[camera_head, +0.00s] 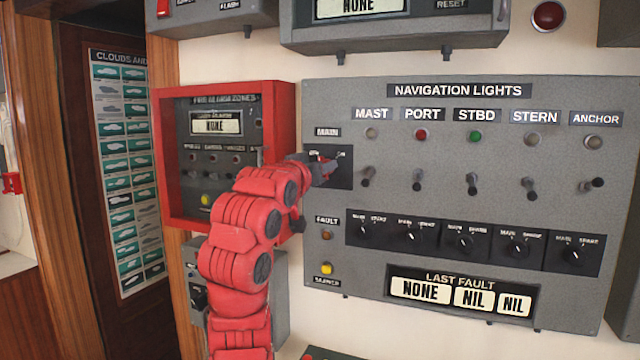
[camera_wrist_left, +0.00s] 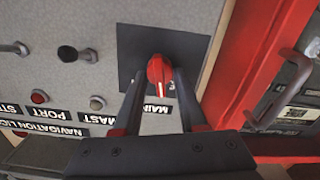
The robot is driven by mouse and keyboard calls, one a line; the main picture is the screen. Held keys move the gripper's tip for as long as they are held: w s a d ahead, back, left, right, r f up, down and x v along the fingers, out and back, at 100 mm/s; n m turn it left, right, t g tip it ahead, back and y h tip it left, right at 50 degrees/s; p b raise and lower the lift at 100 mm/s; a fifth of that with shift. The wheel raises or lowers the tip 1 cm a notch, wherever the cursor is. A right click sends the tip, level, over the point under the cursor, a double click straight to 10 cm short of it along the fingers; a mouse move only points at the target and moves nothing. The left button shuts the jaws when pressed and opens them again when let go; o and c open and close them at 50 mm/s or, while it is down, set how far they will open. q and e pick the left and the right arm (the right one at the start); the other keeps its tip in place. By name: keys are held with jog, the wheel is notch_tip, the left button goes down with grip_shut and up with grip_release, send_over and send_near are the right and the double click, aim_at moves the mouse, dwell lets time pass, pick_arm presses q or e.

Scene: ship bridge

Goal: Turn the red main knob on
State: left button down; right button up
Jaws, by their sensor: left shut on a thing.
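The red main knob (camera_wrist_left: 160,72) sits on a dark square plate (camera_wrist_left: 128,50) under the MAIN label, on the grey navigation lights panel (camera_head: 345,270). My left gripper (camera_wrist_left: 160,85) has its two fingers on either side of the knob and is shut on it. In the head view my red left arm rises from the bottom to the plate, and the left gripper (camera_head: 322,170) covers most of the knob. A pale line shows on the knob in the wrist view. My right gripper is not in view.
A red fire alarm box (camera_head: 283,100) stands out from the wall just left of the panel, close to my left arm. Toggle switches (camera_head: 418,180) stick out to the right of the main plate. Several small knobs (camera_head: 412,235) sit in a row below.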

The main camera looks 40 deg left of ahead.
pick_arm(q)
jog(key=m, duration=1.1)
jog(key=shift+d+b, duration=0.2)
jog(key=shift+b, duration=0.1)
jog(key=shift+m, duration=0.3)
jog(key=shift+c, duration=2.4)
grip_release()
jog(key=shift+w, duration=0.1)
